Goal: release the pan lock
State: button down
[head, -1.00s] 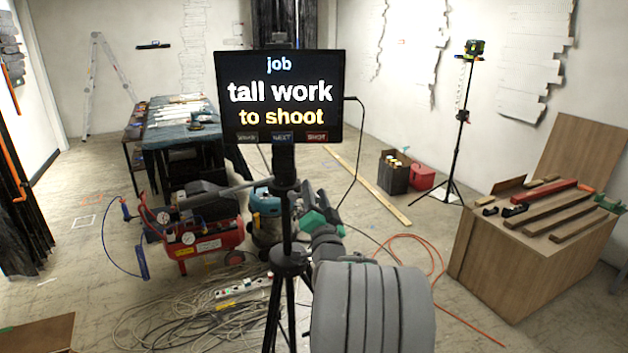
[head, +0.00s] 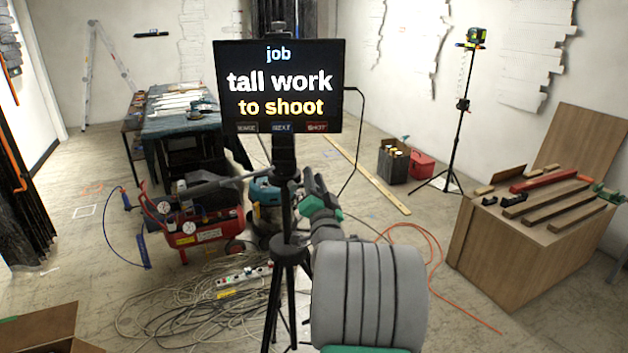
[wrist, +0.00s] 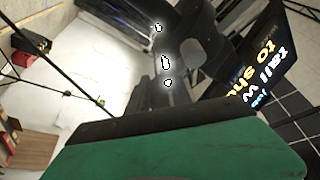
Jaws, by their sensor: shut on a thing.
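A black tripod (head: 290,252) stands in front of me and carries a dark screen (head: 279,86) reading "job, tall work to shoot". Its black head (head: 285,172) sits below the screen, with a pan handle (head: 215,185) reaching left. My gripper (head: 303,188), with green and dark fingers, is at the right side of the head, shut on a small part there. This seems to be the pan lock, but the fingers hide it. In the wrist view a green finger with a black pad (wrist: 180,150) fills the bottom, and the screen (wrist: 262,65) appears tilted at right.
A red compressor (head: 200,235) stands left of the tripod, with coiled cables (head: 190,310) on the floor. A wooden box (head: 520,250) bearing wood strips stands at right. A second tripod with a laser level (head: 474,38) and a red case (head: 421,165) are behind.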

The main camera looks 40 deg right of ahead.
jog(key=shift+f+b, duration=0.25)
jog(key=shift+b, duration=0.1)
jog(key=n+b, duration=0.1)
jog(key=b, duration=0.2)
jog(key=shift+f, duration=0.1)
jog(key=shift+r+n+t+b, duration=0.3)
jog(key=shift+b, duration=0.65)
jog(key=shift+r+y, duration=0.2)
jog(key=shift+y, duration=0.1)
jog(key=c, duration=1.3)
grip_release()
jog(key=shift+w+a, duration=0.1)
jog(key=shift+a, duration=0.05)
jog(key=shift+r, duration=0.1)
